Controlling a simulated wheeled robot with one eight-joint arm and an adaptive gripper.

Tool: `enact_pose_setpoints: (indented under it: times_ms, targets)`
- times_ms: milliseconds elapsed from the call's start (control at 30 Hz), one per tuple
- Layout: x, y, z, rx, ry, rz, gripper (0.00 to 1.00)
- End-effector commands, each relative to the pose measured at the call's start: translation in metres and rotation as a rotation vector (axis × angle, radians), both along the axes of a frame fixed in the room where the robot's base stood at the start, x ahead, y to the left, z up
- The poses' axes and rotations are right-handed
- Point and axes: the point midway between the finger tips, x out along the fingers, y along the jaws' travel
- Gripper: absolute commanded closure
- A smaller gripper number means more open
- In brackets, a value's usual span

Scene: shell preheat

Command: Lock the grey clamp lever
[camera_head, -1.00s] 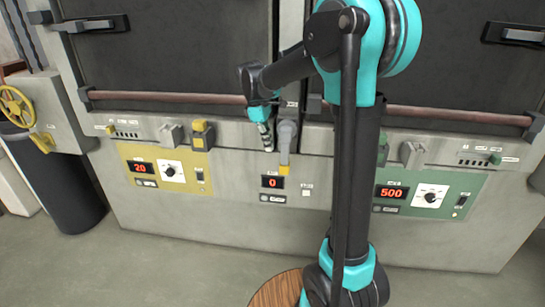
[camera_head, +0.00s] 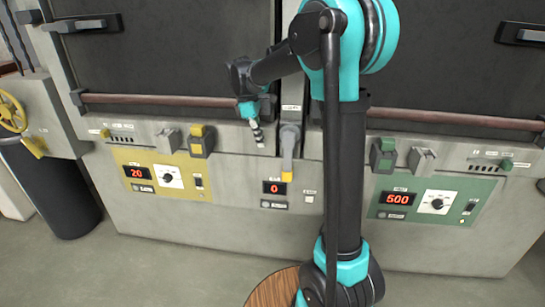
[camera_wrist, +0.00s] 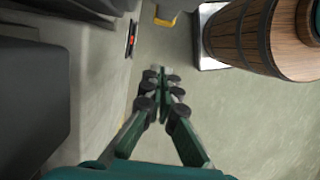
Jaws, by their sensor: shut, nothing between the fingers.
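The grey clamp lever (camera_head: 289,143) is on the middle of the oven front, between the two dark doors. Its arm hangs down and ends in a yellow tip (camera_head: 286,176) just above the small display that reads 0. My gripper (camera_head: 258,138) is just left of the lever, apart from it, pointing down in front of the panel. In the wrist view my gripper (camera_wrist: 160,72) has its fingertips together with nothing between them. A yellow piece (camera_wrist: 165,20) shows at the top of that view, beyond the fingertips. The lever's grey arm is not clear there.
A yellow clamp (camera_head: 200,140) is left of my gripper and a green clamp (camera_head: 383,154) is right of my arm. Reddish rails (camera_head: 165,99) run below the doors. A wooden barrel (camera_wrist: 238,35) shows in the wrist view. A dark bin (camera_head: 52,185) stands at left.

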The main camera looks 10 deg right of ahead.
Motion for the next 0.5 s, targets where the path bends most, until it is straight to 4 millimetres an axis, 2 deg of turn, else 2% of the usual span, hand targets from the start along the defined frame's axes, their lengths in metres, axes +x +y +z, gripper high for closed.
enact_pose_setpoints:
  times_ms: [167, 500]
  targets:
    - [-0.002, -0.005, -0.021, 0.0, 0.0, -0.001, 1.0]
    - [-0.006, -0.021, -0.086, 0.0, 0.0, -0.002, 1.0]
